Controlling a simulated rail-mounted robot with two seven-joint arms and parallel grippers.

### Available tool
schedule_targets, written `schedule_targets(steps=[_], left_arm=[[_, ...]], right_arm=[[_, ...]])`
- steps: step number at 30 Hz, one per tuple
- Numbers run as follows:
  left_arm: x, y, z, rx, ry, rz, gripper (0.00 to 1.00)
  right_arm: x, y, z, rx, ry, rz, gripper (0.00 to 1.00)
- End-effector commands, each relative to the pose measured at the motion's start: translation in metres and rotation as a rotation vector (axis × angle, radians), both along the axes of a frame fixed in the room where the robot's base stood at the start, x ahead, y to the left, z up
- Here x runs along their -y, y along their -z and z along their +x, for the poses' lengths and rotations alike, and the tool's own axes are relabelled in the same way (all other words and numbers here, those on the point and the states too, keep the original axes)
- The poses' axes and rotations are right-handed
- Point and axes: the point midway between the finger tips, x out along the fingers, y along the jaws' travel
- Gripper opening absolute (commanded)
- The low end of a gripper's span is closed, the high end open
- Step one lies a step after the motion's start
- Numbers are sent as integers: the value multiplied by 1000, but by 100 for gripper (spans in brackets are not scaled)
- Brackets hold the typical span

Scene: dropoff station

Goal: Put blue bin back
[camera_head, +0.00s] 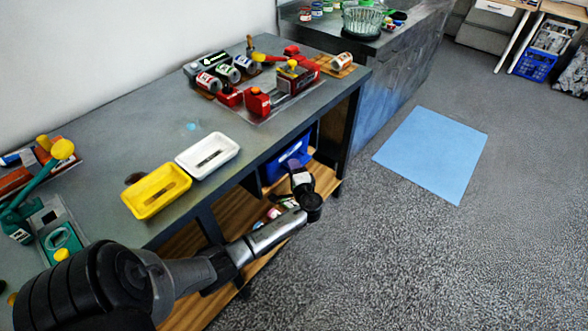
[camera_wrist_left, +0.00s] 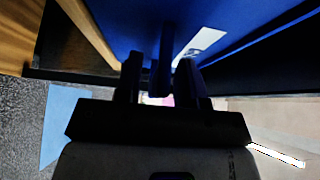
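A blue bin (camera_head: 285,160) sits on the wooden lower shelf under the workbench, near its right end. My left gripper (camera_head: 301,181) is at the bin's front; the arm hides part of it. In the left wrist view the blue bin (camera_wrist_left: 130,25) fills the top, with a white label on it. There my left gripper (camera_wrist_left: 160,78) has its two dark fingers spread on either side of a narrow dark blue piece of the bin. Gaps seem to show beside this piece, but the area is dark. My right gripper is not in view.
The workbench (camera_head: 105,185) holds a yellow tray (camera_head: 156,190), a white tray (camera_head: 208,155), tools and cans. Small items lie on the lower shelf (camera_head: 205,295). A table leg (camera_head: 352,120) stands right of the bin. A light blue mat (camera_head: 433,153) lies on open floor. Another blue crate (camera_head: 534,66) is far right.

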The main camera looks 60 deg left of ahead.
Motion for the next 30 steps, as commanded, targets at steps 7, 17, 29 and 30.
schedule_targets(steps=[7,17,29,30], left_arm=[[25,-2,-5,0,2,-3,36],[87,-1,-24,0,1,-3,36],[131,0,-34,0,0,-1,36],[132,0,-34,0,0,-1,36]], right_arm=[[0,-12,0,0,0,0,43],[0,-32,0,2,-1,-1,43],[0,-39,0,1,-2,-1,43],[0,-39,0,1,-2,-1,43]])
